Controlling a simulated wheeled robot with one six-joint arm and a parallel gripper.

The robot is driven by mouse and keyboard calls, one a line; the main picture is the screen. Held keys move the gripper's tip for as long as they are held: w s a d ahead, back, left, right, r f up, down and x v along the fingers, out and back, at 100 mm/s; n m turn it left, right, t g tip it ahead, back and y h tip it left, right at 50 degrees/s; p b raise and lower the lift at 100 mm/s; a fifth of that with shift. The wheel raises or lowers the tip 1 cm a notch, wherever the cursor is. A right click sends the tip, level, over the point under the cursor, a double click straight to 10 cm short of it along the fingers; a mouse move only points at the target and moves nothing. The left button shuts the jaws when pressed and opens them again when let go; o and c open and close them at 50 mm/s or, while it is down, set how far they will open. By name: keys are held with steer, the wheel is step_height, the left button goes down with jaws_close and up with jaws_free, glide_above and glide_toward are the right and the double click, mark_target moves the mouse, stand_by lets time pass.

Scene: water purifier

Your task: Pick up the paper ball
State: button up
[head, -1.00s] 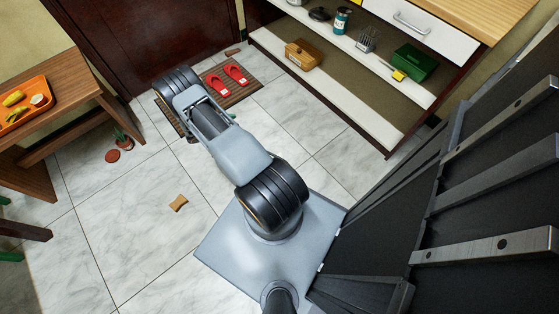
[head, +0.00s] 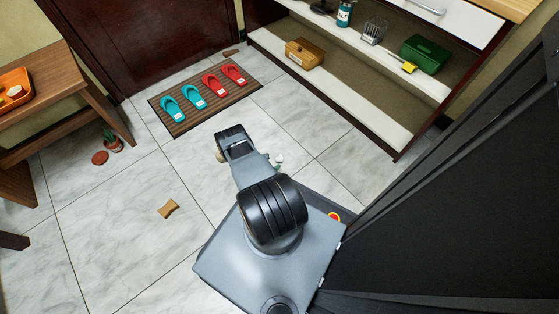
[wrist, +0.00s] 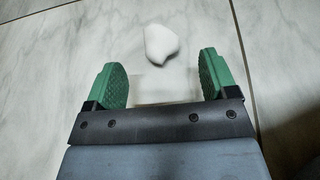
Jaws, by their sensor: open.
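The paper ball (wrist: 161,43) is a small white crumpled lump on the pale marble floor in the wrist view. It lies just beyond my gripper (wrist: 166,80), roughly in line with the gap between the two green fingers. The fingers are apart and nothing is between them. In the head view, my arm hides most of the gripper. A small whitish and green patch shows beside the arm there, too small to tell apart as ball or fingertip.
A tan bone-shaped piece (head: 168,209) lies on the open floor at left. A striped mat (head: 206,100) holds teal and red flip-flops. A shelf unit (head: 340,95) stands at right.

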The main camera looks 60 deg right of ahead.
mark_target(277, 159)
steer(key=shift+x, duration=0.95)
steer(key=b+x, duration=0.1)
steer(key=x, duration=0.1)
steer(key=b+x, duration=0.1)
steer(key=x, duration=0.1)
steer(key=shift+w+f+b, duration=0.15)
steer(key=shift+f+b, duration=0.15)
steer(key=shift+b, duration=0.1)
steer(key=shift+d+f, duration=0.1)
steer(key=shift+d, duration=0.4)
